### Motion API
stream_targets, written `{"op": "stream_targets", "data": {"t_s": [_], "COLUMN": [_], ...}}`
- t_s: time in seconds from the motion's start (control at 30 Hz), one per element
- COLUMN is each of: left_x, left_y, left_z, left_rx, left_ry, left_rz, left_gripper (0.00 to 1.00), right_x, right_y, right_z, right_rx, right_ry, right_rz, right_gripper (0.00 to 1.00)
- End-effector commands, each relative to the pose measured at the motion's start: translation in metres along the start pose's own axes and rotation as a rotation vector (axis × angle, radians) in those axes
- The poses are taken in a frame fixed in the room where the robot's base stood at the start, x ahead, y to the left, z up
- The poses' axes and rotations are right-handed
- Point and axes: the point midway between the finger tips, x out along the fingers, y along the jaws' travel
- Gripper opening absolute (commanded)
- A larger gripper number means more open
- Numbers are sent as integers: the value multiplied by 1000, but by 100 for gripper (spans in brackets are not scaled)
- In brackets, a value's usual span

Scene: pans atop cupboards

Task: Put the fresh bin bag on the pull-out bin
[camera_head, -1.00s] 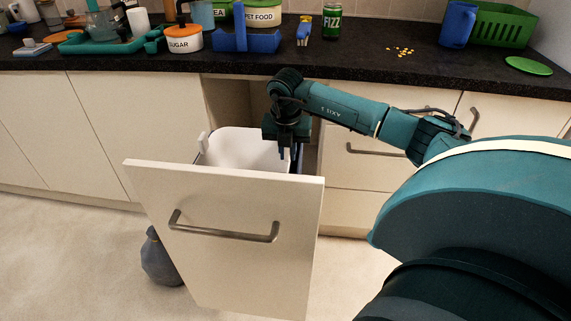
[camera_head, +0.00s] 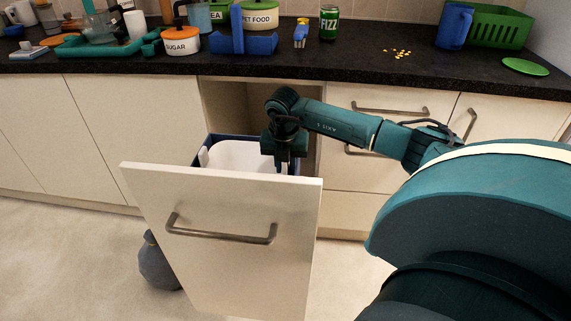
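The white bin bag (camera_head: 235,156) is an open white liner, with its lower part hidden behind the drawer front. It sits inside the dark blue rim of the pull-out bin (camera_head: 236,137). A white tab (camera_head: 203,156) stands up at its left edge. The pull-out's cream front (camera_head: 222,240) is drawn out from the cupboards. My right gripper (camera_head: 284,162) points down at the bag's right edge and appears shut on it; the fingertips are largely hidden. My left gripper is not in view.
A grey-blue tied bag (camera_head: 157,262) stands on the floor left of the pull-out. The black worktop (camera_head: 380,65) above carries pots, a caddy, a green crate (camera_head: 498,22) and scattered yellow bits. Floor is clear at the left.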

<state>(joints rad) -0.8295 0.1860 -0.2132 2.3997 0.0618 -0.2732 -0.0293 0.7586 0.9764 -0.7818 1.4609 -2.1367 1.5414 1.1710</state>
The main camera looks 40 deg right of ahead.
Motion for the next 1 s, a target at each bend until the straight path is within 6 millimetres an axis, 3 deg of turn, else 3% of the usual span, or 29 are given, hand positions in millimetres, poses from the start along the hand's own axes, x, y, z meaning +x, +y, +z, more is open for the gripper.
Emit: {"op": "stream_targets", "data": {"t_s": [0.17,0.4,0.6,1.0], "left_x": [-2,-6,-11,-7], "left_y": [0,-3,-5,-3], "left_z": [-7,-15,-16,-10], "left_rx": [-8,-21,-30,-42], "left_ry": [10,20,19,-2], "left_rz": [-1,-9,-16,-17], "left_gripper": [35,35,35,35], "right_x": [-27,-80,-111,-121], "right_y": [0,0,0,0], "right_z": [1,1,1,0], "right_rx": [-1,-1,1,1], "right_ry": [-2,-4,-3,-1], "right_rz": [3,4,3,1], "right_gripper": [22,22,22,22]}}
